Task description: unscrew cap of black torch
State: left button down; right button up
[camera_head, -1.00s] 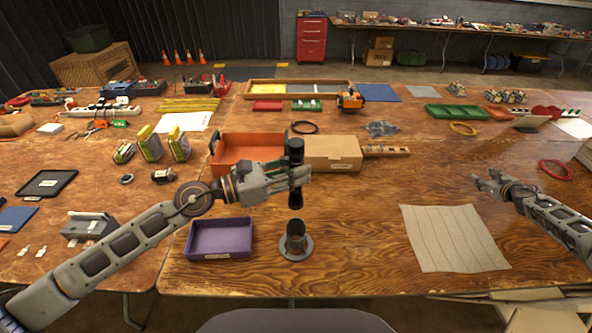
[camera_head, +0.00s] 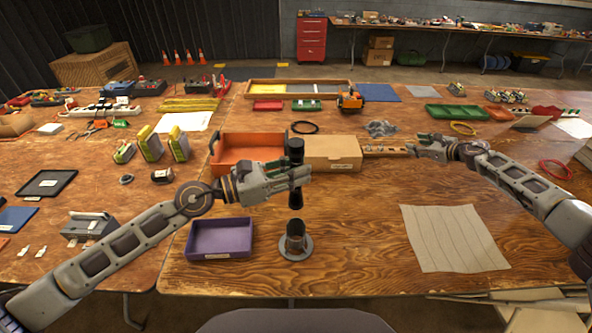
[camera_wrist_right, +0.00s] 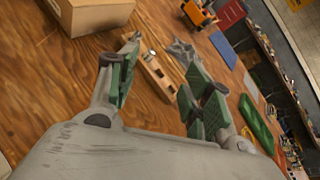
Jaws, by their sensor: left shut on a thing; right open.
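The black torch (camera_head: 296,150) stands upright in the head view, held in the air by my left gripper (camera_head: 298,176), which is shut around its body. Its wide black top end rises above the fingers and its lower end hangs below them. Under it, a dark metal cup on a round grey base (camera_head: 283,250) stands on the table, apart from the torch. My right gripper (camera_head: 420,148) is open and empty, to the right of the torch, near a wooden strip. In the right wrist view its two green-padded fingers (camera_wrist_right: 155,98) are spread. The cap's seam is too small to make out.
A purple tray (camera_head: 190,252) is left of the cup. An orange bin (camera_head: 240,172) and a cardboard box (camera_head: 333,151) stand behind the torch. The wooden strip (camera_head: 378,149) lies right of the box. A beige sheet (camera_head: 455,238) lies front right; bare table separates it from the cup.

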jog(key=s+a+r+n+g+y, duration=0.2)
jog(key=a+r+n+g, duration=0.3)
jog(key=a, duration=0.7)
jog(key=s+a+r+n+y, duration=0.2)
jog(key=a+r, duration=0.5)
jog(key=a, duration=0.4)
jog(key=s+a+r+n+g+y, duration=0.2)
jog(key=s+a+r+n+g, duration=0.15)
jog(key=a+r, duration=0.6)
notch_tip(320, 180, up, 8)
jog(key=n+g+h, duration=0.4)
jog(key=n+h, duration=0.6)
send_over(296, 142)
jog(key=w, duration=0.1)
jog(key=shift+a+r+t, duration=0.1)
jog(key=shift+a+t, duration=0.1)
jog(key=shift+t, duration=0.05)
jog(key=shift+s+d+r+h, duration=0.2)
jog(key=shift+s+h, duration=0.3)
jog(key=shift+h, duration=0.1)
jog(key=shift+f, duration=0.1)
jog(key=shift+f, duration=3.35)
